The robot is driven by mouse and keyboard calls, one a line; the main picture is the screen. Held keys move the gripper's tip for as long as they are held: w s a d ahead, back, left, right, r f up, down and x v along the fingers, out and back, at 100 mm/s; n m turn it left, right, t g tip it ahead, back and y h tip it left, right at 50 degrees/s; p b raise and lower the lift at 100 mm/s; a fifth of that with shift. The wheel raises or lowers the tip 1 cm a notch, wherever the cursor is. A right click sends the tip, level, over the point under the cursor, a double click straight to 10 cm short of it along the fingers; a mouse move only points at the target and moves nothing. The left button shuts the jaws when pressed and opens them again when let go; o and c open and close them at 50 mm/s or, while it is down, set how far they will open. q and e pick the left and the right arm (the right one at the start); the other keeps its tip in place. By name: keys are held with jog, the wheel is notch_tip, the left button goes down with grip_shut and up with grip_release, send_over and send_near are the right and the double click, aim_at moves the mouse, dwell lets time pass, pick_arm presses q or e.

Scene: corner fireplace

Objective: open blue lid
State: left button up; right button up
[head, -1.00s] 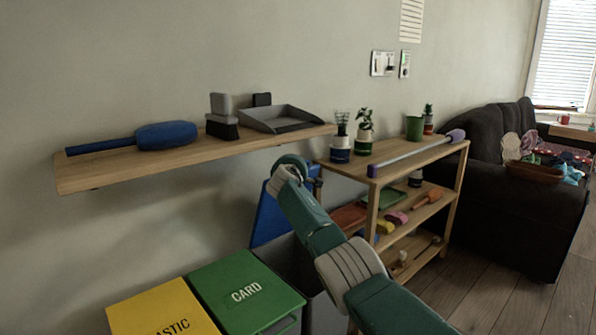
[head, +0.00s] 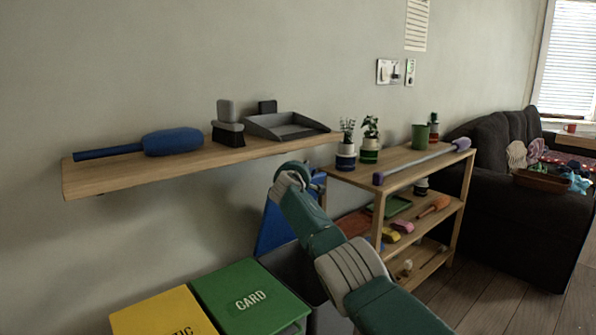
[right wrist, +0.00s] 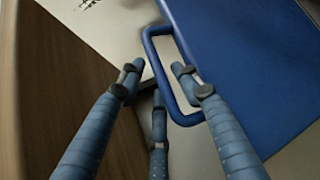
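The blue lid (head: 269,228) stands raised and steeply tilted above a dark bin (head: 291,264), partly hidden behind my right arm in the head view. In the right wrist view the blue lid (right wrist: 245,60) fills the upper right, and its blue loop handle (right wrist: 150,52) sticks out at its left edge. My right gripper (right wrist: 160,88) has its three fingers spread. One finger is left of the handle, one overlaps its loop, and one is below; contact cannot be told. In the head view its fingers are hidden behind the wrist. My left gripper is not in view.
A green CARD bin lid (head: 248,297) and a yellow lid (head: 165,315) are closed at left of the dark bin. A wall shelf (head: 130,174) with a dustpan (head: 285,127) hangs above. A wooden rack (head: 455,205) stands close right of my arm.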

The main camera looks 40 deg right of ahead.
jog(key=shift+s, duration=0.15)
jog(key=shift+s+a, duration=0.25)
jog(key=shift+a, duration=0.1)
jog(key=shift+s+a, duration=0.25)
jog(key=shift+s, duration=0.25)
jog(key=v, duration=1)
jog(key=shift+r, duration=0.15)
jog(key=shift+w, duration=0.1)
